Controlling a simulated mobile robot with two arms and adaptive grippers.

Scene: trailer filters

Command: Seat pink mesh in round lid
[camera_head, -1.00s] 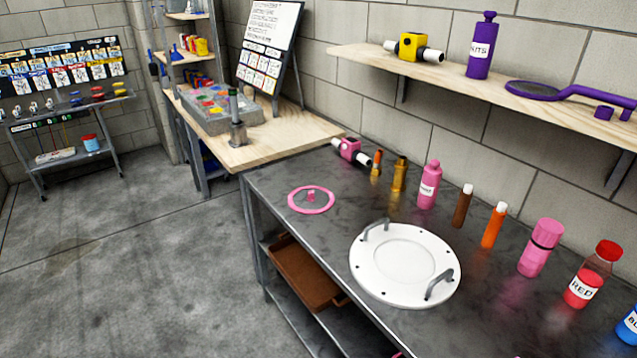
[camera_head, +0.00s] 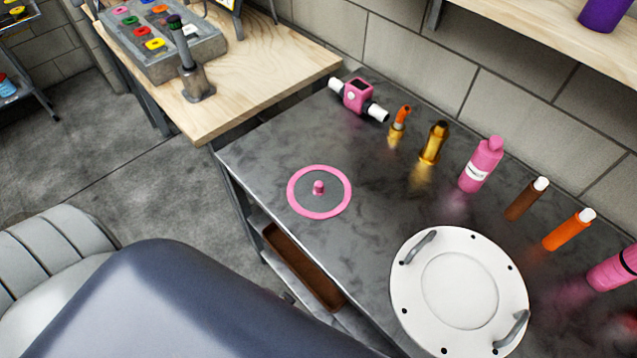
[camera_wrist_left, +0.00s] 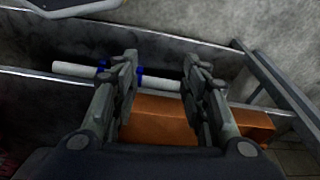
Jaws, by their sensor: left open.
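The pink mesh (camera_head: 334,204) is a pink ring with a grey mesh centre and a small pink knob. It lies flat on the dark metal table, left of the lid and apart from it. The round lid (camera_head: 445,331) is a white disc with a shallow round recess, two grey handles and dark holes near its rim. My left gripper (camera_wrist_left: 160,72) shows in the left wrist view, open, with no object held. It faces the area of the lower shelf, where a white and blue tube (camera_wrist_left: 75,68) and an orange-brown bin (camera_wrist_left: 160,122) lie. My right gripper is not in view.
On the metal table (camera_head: 270,158) stand a pink valve (camera_head: 357,96), two brass fittings (camera_head: 434,142) and several bottles, including a pink one (camera_head: 481,165). The tabletop around the mesh is clear. A wooden bench (camera_head: 250,75) adjoins at the back left.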

